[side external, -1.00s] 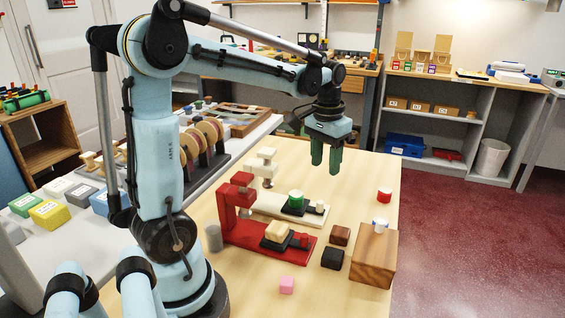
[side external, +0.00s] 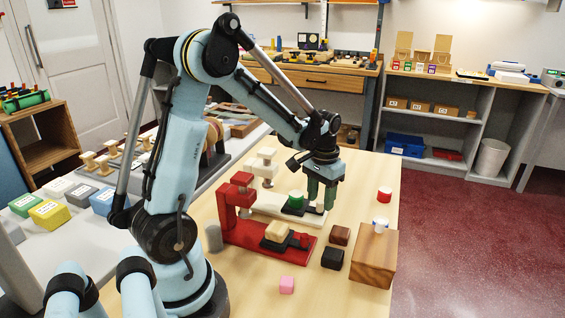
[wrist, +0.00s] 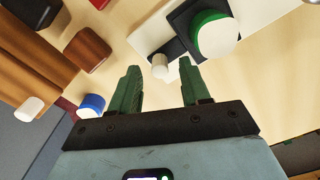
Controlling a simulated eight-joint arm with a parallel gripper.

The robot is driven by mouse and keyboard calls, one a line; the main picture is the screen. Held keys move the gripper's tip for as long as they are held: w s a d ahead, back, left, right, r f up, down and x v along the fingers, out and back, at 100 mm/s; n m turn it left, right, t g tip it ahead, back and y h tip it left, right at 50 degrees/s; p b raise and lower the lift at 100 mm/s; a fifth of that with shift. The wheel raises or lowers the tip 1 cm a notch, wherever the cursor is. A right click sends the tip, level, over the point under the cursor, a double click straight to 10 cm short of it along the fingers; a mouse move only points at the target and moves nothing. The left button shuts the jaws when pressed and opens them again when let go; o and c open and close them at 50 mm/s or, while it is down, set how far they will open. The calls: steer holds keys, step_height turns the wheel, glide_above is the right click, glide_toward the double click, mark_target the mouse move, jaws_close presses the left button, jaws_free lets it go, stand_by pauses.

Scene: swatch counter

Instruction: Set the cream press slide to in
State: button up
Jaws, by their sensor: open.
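The cream press (side external: 266,167) stands behind the red press on the table. Its black slide (side external: 292,210) carries a green block with a white top (side external: 296,200), out to the right of the press head. A small pale knob (wrist: 160,66) stands at the slide's outer end. My gripper (side external: 321,204) is open and points down over that end. In the wrist view its green fingers (wrist: 160,80) lie to either side of the knob's line, with the knob at about fingertip level. I cannot tell whether either finger touches it.
The red press (side external: 240,196), with a cream block (side external: 279,230) on its own slide, is in front. Dark blocks (side external: 332,258) and a wooden box (side external: 374,258) stand to the right. A red-and-white piece (side external: 384,194) is beyond.

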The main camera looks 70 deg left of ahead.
steer(key=shift+f, duration=0.7)
steer(key=shift+c, duration=0.2)
jaws_close()
